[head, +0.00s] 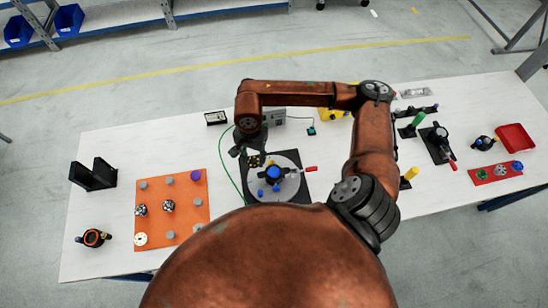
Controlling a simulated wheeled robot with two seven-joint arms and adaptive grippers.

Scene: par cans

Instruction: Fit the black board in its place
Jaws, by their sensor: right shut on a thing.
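A small black board with yellow dots (256,161) is at the far left edge of a round grey disc, which rests on a black base plate (309,198). My right gripper (248,155) reaches down from above and is shut on the board. The wrist and fingers cover part of it, so I cannot tell whether it touches the disc. The round grey disc (291,188) carries a black and yellow part with blue knobs (273,174) and a red-handled clamp (308,169). My left gripper is not in view.
An orange board with several pegs (183,223) lies to the left, beside a black bracket (92,176) and an orange-black ring part (93,238). A small display (215,118) stands behind. A red tray (515,138) and clamp fixtures (438,144) stand right. White table is free at front left.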

